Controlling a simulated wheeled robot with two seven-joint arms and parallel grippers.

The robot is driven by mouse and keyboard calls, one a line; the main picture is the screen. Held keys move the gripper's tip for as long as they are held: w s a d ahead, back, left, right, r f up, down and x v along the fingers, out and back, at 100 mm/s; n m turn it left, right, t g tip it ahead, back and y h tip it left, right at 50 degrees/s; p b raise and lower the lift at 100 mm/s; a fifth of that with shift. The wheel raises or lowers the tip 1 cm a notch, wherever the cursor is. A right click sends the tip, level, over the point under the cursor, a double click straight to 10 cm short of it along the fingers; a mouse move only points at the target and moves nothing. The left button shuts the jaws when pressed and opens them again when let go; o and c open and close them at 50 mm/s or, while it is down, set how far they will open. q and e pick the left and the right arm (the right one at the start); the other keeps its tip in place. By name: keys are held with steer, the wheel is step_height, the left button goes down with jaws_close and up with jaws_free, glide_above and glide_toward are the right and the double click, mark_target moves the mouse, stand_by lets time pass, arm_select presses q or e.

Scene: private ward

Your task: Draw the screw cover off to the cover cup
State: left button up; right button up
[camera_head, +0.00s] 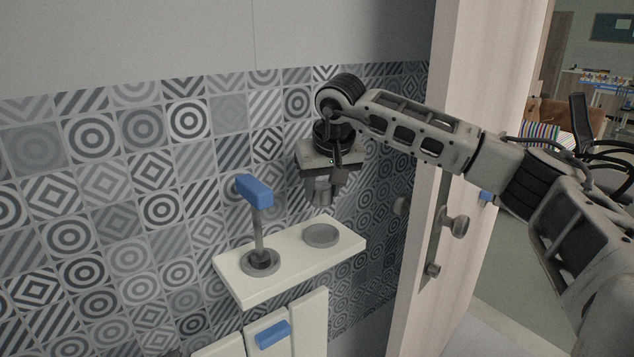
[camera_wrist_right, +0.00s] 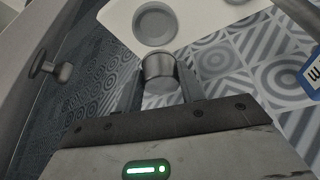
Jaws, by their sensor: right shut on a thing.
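My right gripper (camera_head: 322,178) points down above a white shelf. It is shut on a small grey metallic cylinder, which looks like the screw cover (camera_head: 320,192). In the right wrist view the cover (camera_wrist_right: 158,72) sits between the two fingertips of my right gripper (camera_wrist_right: 160,84). The round grey recessed cup (camera_head: 321,236), which looks like the cover cup, is on the right part of the shelf, below the held cover and apart from it. The cup also shows just beyond the cover in the right wrist view (camera_wrist_right: 155,22). My left gripper is not in view.
On the left part of the white shelf (camera_head: 288,262), a blue-handled tool (camera_head: 255,190) stands upright in a grey ring holder (camera_head: 260,264). A patterned tile wall (camera_head: 130,180) is behind. A door (camera_head: 458,160) with a knob (camera_head: 457,225) stands right of the shelf.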

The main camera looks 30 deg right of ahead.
mark_target(325, 206)
steer(key=shift+s+r+p, duration=0.15)
steer(key=shift+r+p, duration=0.05)
steer(key=shift+p, duration=0.1)
steer(key=shift+f+b, duration=1)
steer(key=shift+f, duration=0.65)
step_height(325, 206, down, 2)
steer(key=shift+f+b, duration=0.1)
steer(key=shift+b, duration=0.5)
steer(key=shift+f, duration=0.15)
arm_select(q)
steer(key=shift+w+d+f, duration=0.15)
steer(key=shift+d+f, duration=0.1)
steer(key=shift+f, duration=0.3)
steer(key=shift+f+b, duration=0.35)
arm_select(e)
steer(key=shift+f, duration=0.35)
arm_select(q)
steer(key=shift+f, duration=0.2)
arm_select(e)
steer(key=shift+f, duration=0.45)
steer(key=shift+f, duration=0.2)
